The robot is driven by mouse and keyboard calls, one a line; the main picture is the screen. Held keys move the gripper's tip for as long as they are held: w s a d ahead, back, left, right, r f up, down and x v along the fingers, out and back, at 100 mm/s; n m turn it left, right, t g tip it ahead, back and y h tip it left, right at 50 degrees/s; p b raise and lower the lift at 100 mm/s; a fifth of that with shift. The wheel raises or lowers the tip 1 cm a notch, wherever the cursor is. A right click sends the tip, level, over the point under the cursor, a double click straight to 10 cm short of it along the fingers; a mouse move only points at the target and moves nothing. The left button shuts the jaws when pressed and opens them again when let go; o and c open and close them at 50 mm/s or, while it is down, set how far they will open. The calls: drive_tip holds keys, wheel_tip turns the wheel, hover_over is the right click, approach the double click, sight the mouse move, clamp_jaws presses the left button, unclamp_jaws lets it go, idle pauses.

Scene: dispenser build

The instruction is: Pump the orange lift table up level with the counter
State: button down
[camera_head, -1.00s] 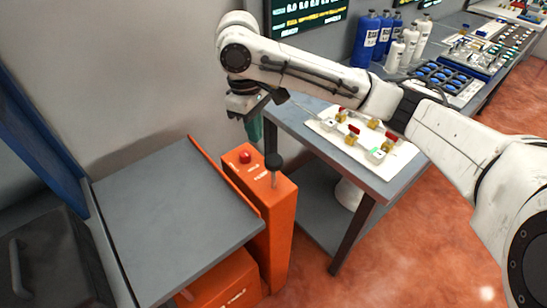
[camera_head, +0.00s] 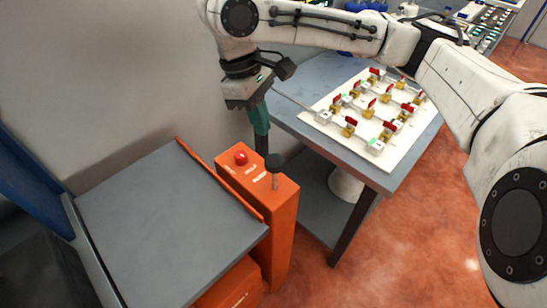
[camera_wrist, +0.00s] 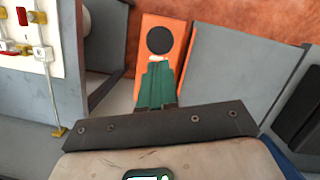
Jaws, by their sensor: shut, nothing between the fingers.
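The orange lift table has a flat grey top (camera_head: 165,225) with an orange strip along its right edge. An orange pump housing (camera_head: 262,205) stands at its right side, with a red button (camera_head: 241,158) on top. A pump handle with a round black knob (camera_head: 275,162) rises upright from the housing. My gripper (camera_head: 262,149), with green fingers, points down just behind and left of the knob, shut and empty. In the wrist view the green fingers (camera_wrist: 159,80) point toward the black knob (camera_wrist: 160,40). I cannot tell whether they touch it.
A grey counter (camera_head: 300,122) stands right of the pump housing and carries a white board (camera_head: 345,120) with several red-handled brass valves. A grey wall (camera_head: 110,80) is behind, and a blue panel (camera_head: 25,175) is at the left. Orange floor (camera_head: 440,225) is clear at the right.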

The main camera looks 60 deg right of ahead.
sight(273, 159)
drive_tip(key=shift+b+x, duration=3.5)
drive_tip(key=shift+b, duration=0.15)
